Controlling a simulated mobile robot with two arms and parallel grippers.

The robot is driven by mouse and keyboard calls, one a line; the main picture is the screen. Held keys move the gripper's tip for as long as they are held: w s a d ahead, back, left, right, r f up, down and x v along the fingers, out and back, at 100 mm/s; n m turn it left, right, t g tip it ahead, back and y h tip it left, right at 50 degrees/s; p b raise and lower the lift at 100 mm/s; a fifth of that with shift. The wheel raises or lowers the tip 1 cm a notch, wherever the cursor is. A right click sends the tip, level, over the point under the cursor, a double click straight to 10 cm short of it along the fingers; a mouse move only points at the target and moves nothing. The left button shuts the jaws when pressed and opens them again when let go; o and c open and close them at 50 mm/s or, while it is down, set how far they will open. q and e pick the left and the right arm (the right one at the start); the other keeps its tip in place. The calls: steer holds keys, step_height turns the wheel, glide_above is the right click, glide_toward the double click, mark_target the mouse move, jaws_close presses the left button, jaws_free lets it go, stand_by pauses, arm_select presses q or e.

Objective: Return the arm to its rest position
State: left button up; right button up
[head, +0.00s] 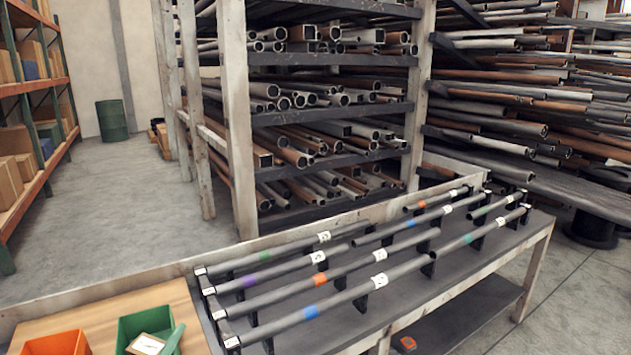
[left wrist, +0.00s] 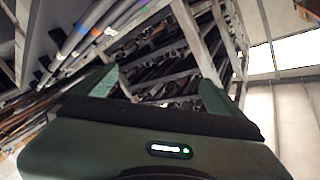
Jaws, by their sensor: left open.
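My left gripper (left wrist: 160,88) shows in the left wrist view with its two green fingers spread apart. Nothing is between the fingers. Behind them are a rack and pipes, seen tilted. Neither arm can be made out clearly in the head view, and my right gripper is not in view. In the head view, several grey pipes with coloured bands and white labels lie in rows on supports. The nearest has a blue band (head: 312,312), and another has an orange band (head: 320,280).
The pipes lie on a dark bench (head: 440,290). An orange bin (head: 55,343) and a green bin (head: 130,328) stand at the lower left; the green one holds a label card and a green piece. A tall pipe rack (head: 235,120) stands behind. Floor at left is clear.

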arm_select(q)
steer(key=s+a+f+n+g+y, duration=0.1)
steer(key=s+f+n+g, duration=0.1)
steer(key=s+f+g, duration=0.35)
steer(key=s+a+f+n+g, duration=0.2)
steer(key=s+f+n, duration=0.1)
steer(key=s+f, duration=0.4)
steer(key=s+d+f+g+h, duration=0.1)
steer(key=s+f+g, duration=0.25)
steer(key=s, duration=0.35)
steer(key=s+d+f+g, duration=0.1)
steer(key=s+f+g, duration=0.2)
steer(key=s+f, duration=0.25)
step_height(320, 180, down, 26)
steer(key=s+g, duration=0.1)
steer(key=s, duration=0.2)
steer(key=s+a+f+g, duration=0.1)
steer(key=s+a+f, duration=0.1)
steer(key=s+f, duration=1.3)
steer(key=shift+s+a, duration=0.4)
steer(key=shift+s, duration=0.15)
